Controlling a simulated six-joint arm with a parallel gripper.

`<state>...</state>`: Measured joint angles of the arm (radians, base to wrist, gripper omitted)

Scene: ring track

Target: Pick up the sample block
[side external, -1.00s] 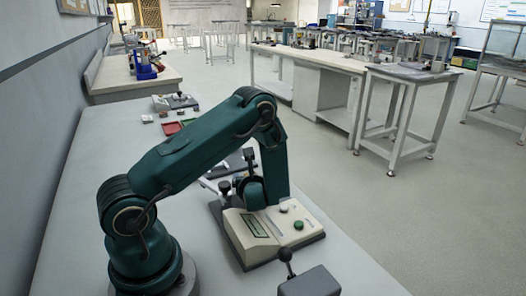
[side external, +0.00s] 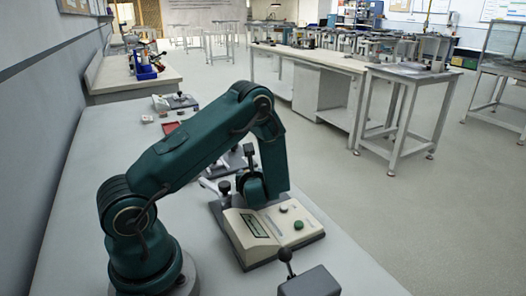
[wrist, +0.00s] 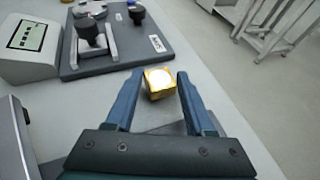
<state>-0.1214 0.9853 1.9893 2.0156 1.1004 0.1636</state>
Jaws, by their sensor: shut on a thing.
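The sample block, a small gold cube with a bright pale face (wrist: 160,83), sits between the tips of the two blue fingers of my gripper (wrist: 159,77) in the wrist view. The fingers are shut on its sides. A grey surface shows below and behind the block; I cannot tell whether the block touches it. In the side view the fingers and the block are hidden behind my arm and the beige instrument.
The beige instrument with a display and a green button (side external: 275,232) stands by my wrist. A dark plate with a clamp and black knobs (wrist: 125,50) lies beyond the fingers. A grey box with a black-knobbed lever (side external: 309,281) is at the front. Bare bench (side external: 90,190) lies left.

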